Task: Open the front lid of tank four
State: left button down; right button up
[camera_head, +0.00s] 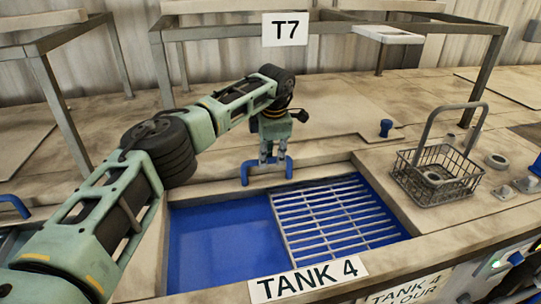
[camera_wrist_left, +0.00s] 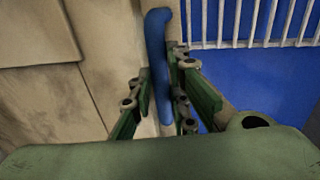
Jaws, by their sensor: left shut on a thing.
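Tank four is marked by a TANK 4 plate (camera_head: 308,278) on its front edge. Its front opening is uncovered and shows a blue inside (camera_head: 225,245) with a pale slatted grate (camera_head: 335,215) on the right. A blue bar handle (camera_head: 244,174) stands at the far edge of the opening, on the beige surface. My left gripper (camera_head: 267,158) is shut on this handle from above. In the left wrist view the blue handle (camera_wrist_left: 158,60) lies between the green fingers (camera_wrist_left: 160,105). The lid's outline is hard to make out from the worn beige top. My right gripper is not in view.
A wire basket (camera_head: 438,175) with a tall handle stands right of the opening. A metal frame with a T7 sign (camera_head: 285,30) stands behind. A blue knob (camera_head: 386,128) sits behind the basket's left. Another blue handle (camera_head: 14,205) is at the far left.

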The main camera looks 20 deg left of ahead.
pick_arm(q)
jog(key=c, duration=1.7)
grip_release()
jog(key=shift+d, duration=0.1)
jog(key=shift+o, duration=0.2)
notch_tip(320, 180, up, 12)
jog(key=s+d, duration=0.1)
jog(key=s, duration=0.1)
jog(key=shift+d, duration=0.15)
jog(key=shift+f, duration=0.15)
